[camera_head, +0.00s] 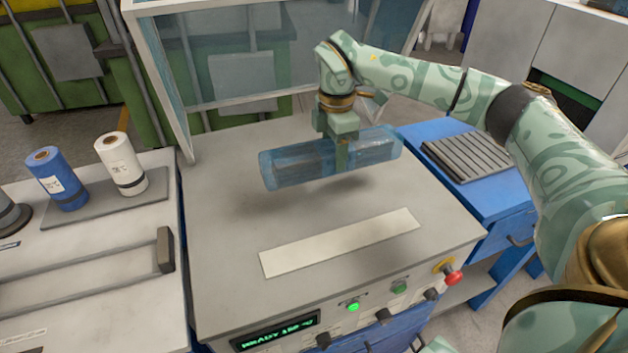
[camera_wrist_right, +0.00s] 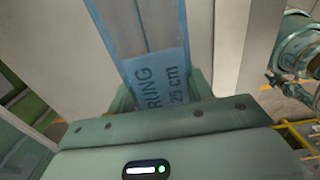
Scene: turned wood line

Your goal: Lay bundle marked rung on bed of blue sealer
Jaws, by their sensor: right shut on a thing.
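The bundle marked rung (camera_head: 292,164) is a long roll wrapped in clear blue film. Its blue label (camera_wrist_right: 158,85) reads "RUNG 25 cm" in the right wrist view. My right gripper (camera_head: 342,158) comes down from above and is shut around the bundle's middle. It holds the bundle roughly level above the sealer's grey bed (camera_head: 225,235), with a shadow below and a gap between. A pale strip (camera_head: 340,242) lies across the bed, nearer the front than the bundle. The sealer's front has a green-lit display (camera_head: 275,331), which seems to read ready. My left gripper is out of view.
A clear-panelled frame (camera_head: 160,60) stands behind the bed. At left, a bench carries a blue roll (camera_head: 57,180) and a white roll (camera_head: 120,165). At right, a blue stand (camera_head: 500,203) bears a ribbed grey plate (camera_head: 468,156). A red button (camera_head: 453,278) is on the sealer's front.

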